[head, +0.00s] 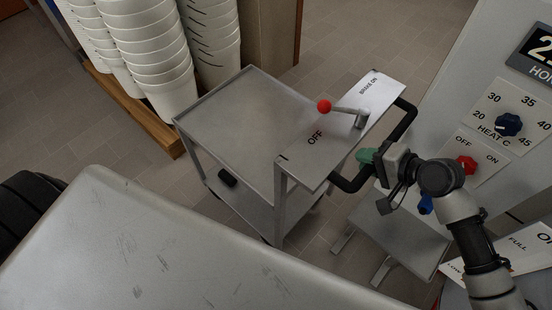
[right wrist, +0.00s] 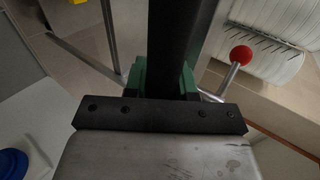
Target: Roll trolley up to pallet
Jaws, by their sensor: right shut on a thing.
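The grey metal trolley (head: 235,110) stands in the middle of the head view, its flat top bare. Its black push handle (head: 405,122) is on the right side. My right gripper (head: 366,156), with green fingertips, is shut on this handle; the right wrist view shows the black bar (right wrist: 175,50) between the green fingers. A brake lever with a red knob (head: 324,106) rises from the white panel, the knob towards the OFF side. The wooden pallet (head: 160,133) lies left of the trolley, under stacked white buckets (head: 160,70). The trolley's left corner appears close to the pallet; the exact gap cannot be told. My left gripper is not in view.
A grey control cabinet (head: 470,60) with heat dial and switches stands at the right. A low metal stand (head: 400,235) is below the handle, beside the trolley. A brown post or box (head: 268,30) stands behind the trolley. Tiled floor shows clear at the upper right.

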